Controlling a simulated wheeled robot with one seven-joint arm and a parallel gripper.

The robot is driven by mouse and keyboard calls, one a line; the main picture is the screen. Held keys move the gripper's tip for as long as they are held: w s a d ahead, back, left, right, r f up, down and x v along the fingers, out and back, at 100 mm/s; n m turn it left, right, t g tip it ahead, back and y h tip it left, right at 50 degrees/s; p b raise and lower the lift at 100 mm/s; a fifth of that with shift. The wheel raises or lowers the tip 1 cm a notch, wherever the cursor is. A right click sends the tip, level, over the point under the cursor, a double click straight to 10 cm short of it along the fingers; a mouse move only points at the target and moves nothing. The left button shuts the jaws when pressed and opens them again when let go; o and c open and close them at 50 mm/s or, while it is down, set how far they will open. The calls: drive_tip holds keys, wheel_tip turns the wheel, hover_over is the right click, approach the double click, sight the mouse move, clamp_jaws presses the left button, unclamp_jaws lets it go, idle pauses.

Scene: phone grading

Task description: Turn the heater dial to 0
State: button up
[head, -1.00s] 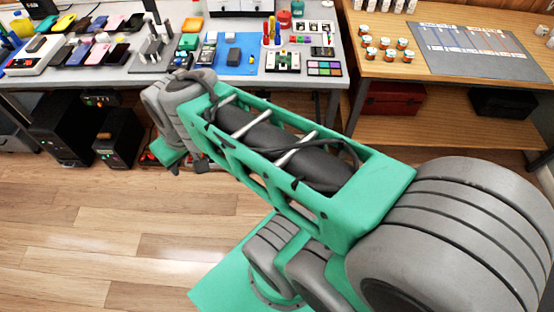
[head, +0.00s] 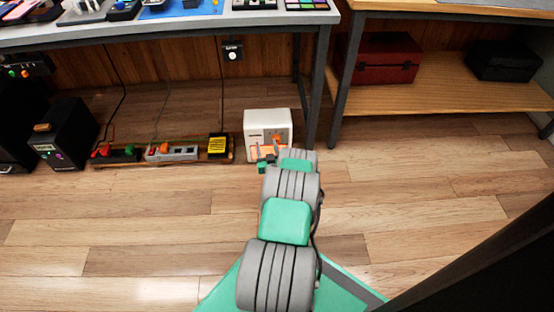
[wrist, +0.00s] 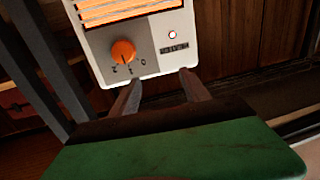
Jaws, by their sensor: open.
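The heater (head: 257,118) is a small white box on the floor under the bench, with an orange-glowing grille. In the wrist view the heater front (wrist: 193,20) fills the top. Its round orange dial (wrist: 123,51) sits on a grey panel, with small marks along its lower edge; a 0 seems to be at the right. I cannot surely tell which mark the dial points to. My gripper (wrist: 162,76) is open and empty, its two fingers pointing at the heater, below and right of the dial and apart from it. In the head view my arm partly hides the heater's lower front.
A small lit indicator (wrist: 172,35) and a dark label (wrist: 174,48) are right of the dial. Power strips (head: 172,152) lie on the floor left of the heater. A table leg (head: 319,90) stands close on its right. The floor in front is clear.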

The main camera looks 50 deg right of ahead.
drive_tip(key=m+g+h, duration=0.1)
drive_tip(key=m+h, duration=0.1)
approach(277, 142)
drive_tip(key=b+x, duration=0.5)
drive_tip(key=x, duration=0.3)
drive_tip(key=shift+w, duration=0.3)
drive_tip(key=shift+d, duration=0.15)
drive_tip(key=shift+c, duration=0.4)
clamp_jaws()
